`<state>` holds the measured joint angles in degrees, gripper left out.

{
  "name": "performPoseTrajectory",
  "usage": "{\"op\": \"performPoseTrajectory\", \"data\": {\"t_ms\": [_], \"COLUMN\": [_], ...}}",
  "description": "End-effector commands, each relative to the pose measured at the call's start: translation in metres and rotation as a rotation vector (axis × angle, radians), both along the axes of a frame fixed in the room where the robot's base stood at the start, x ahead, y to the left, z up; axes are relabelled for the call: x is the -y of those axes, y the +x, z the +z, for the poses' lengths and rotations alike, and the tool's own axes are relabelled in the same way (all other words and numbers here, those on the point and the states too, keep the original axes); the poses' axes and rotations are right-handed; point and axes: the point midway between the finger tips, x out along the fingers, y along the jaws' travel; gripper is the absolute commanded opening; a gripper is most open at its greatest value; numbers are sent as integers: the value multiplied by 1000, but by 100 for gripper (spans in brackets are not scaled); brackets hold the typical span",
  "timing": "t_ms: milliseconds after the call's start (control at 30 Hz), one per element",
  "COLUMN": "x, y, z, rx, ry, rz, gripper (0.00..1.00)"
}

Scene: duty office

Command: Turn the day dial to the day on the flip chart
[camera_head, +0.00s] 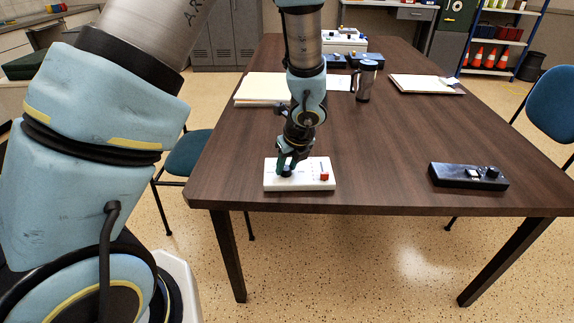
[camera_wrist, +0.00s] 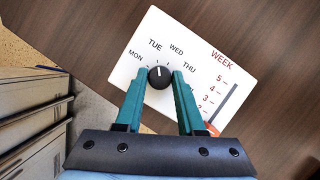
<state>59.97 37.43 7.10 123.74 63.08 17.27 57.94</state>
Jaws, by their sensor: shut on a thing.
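The white panel (camera_head: 318,184) lies near the table's front edge. In the wrist view the panel (camera_wrist: 205,50) carries the labels MON, TUE, WED and THU around a round black day dial (camera_wrist: 159,77); a further label is mostly hidden by a finger. The dial's white mark points up, roughly toward TUE. My gripper (camera_wrist: 158,76) has its teal fingers on both sides of the dial, shut on it. In the head view my gripper (camera_head: 287,166) reaches down onto the panel's left part and covers the dial. I cannot make out a flip chart showing a day.
A WEEK slider with a red knob (camera_head: 324,176) is on the panel's right side. A black control box (camera_head: 468,177) is at the table's right front. A travel mug (camera_head: 365,82), papers (camera_head: 262,88) and a notebook (camera_head: 425,84) are farther back. The table's middle is clear.

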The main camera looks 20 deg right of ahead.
Motion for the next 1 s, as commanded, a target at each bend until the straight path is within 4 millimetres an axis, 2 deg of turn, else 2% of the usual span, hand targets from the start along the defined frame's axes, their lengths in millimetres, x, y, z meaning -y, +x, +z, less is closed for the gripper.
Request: {"op": "performPoseTrajectory", "data": {"t_ms": [467,1000], "x": [1,3], "y": [0,1], "z": [2,2], "rx": [0,0], "ry": [0,-1], "rz": [52,447], "gripper": [0,0]}}
